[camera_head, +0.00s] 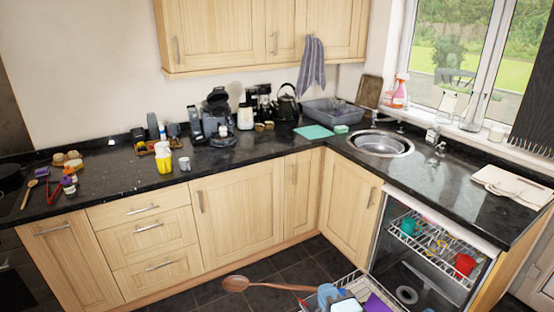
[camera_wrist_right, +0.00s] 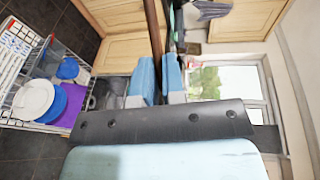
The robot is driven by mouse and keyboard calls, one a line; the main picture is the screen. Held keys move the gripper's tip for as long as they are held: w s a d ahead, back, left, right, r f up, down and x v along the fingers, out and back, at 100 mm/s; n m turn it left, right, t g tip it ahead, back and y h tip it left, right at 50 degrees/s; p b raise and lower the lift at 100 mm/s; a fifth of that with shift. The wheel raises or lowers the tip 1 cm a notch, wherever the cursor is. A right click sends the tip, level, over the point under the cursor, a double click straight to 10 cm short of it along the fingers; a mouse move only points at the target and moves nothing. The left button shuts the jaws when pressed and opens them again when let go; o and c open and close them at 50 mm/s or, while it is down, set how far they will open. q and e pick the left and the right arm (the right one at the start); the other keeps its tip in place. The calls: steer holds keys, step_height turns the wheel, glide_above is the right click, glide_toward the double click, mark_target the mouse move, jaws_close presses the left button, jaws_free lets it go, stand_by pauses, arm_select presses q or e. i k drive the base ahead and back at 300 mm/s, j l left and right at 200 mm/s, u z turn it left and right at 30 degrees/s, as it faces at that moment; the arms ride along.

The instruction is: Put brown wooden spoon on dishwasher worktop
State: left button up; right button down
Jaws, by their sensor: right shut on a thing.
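The brown wooden spoon (camera_head: 236,284) is held up in front of the cabinets at the bottom of the head view, its bowl pointing left. My right gripper (camera_head: 327,292) is shut on its handle. In the right wrist view the dark brown handle (camera_wrist_right: 154,35) stands between the blue fingertips of the gripper (camera_wrist_right: 158,80). The dishwasher worktop (camera_head: 440,198) is the black granite at the right, above the open dishwasher. The spoon is apart from it, lower and to the left. My left gripper is not in view.
The dishwasher's upper rack (camera_head: 435,250) holds several cups, and its lower rack (camera_head: 370,279) is pulled out. The sink (camera_head: 380,144) is behind. Bare granite lies between them.

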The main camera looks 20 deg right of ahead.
mark_target(507, 223)
steer(key=l, duration=0.9)
steer(key=l+z, duration=0.1)
steer(key=l, duration=0.85)
steer(key=i+l, duration=0.1)
steer(key=l, duration=1.7)
steer(key=i+l+z, duration=0.1)
steer(key=l, duration=0.85)
steer(key=i+l, duration=0.1)
steer(key=l, duration=0.8)
